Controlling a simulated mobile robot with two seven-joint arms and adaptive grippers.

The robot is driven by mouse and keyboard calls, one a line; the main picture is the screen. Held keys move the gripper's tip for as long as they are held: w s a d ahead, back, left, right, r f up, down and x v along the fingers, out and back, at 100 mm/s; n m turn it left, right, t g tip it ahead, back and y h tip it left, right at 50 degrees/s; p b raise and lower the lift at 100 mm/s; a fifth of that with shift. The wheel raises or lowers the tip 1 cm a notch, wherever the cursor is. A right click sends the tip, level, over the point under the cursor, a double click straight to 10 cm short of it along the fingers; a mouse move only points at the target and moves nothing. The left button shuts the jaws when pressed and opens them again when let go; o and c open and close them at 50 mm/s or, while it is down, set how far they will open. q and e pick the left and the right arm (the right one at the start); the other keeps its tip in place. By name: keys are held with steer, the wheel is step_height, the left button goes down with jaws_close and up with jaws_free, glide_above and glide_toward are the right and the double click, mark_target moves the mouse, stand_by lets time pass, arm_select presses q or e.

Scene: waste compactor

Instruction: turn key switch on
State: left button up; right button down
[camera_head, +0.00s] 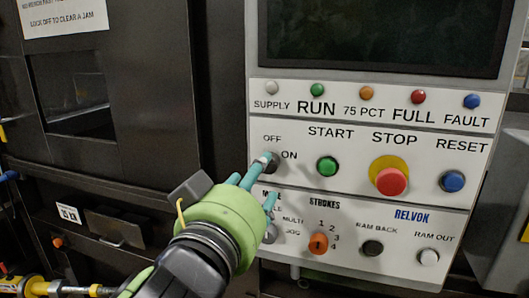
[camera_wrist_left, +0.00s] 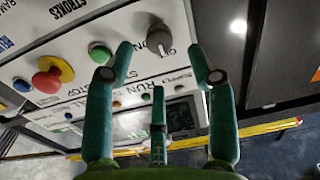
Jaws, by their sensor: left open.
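The key switch (camera_wrist_left: 160,39) is a grey round knob beside the OFF and ON lettering on the control panel (camera_head: 230,266). In the head view my fingers mostly cover it. My left gripper (camera_head: 266,180) has a green palm and teal fingers and reaches in from the lower left to the switch. In the left wrist view the gripper (camera_wrist_left: 161,52) is open, with the knob between its spread fingertips. I see a gap on both sides and cannot tell if any finger touches. Which label the knob points to is unclear. My right gripper is not in view.
The green start button (camera_head: 327,167), red stop button (camera_head: 391,181) and blue reset button (camera_head: 453,181) lie right of the switch. A mode selector (camera_head: 270,233) sits just below, partly behind my fingers. A dark screen (camera_head: 385,35) is above, a black cabinet (camera_head: 150,90) left.

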arm_select(q)
steer(key=p+x, duration=0.1)
steer(key=x, duration=0.4)
steer(key=shift+w+p, duration=0.1)
steer(key=shift+p, duration=0.3)
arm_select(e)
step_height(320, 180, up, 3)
arm_select(q)
steer(key=shift+c, duration=0.4)
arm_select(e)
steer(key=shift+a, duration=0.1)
arm_select(q)
jaws_close()
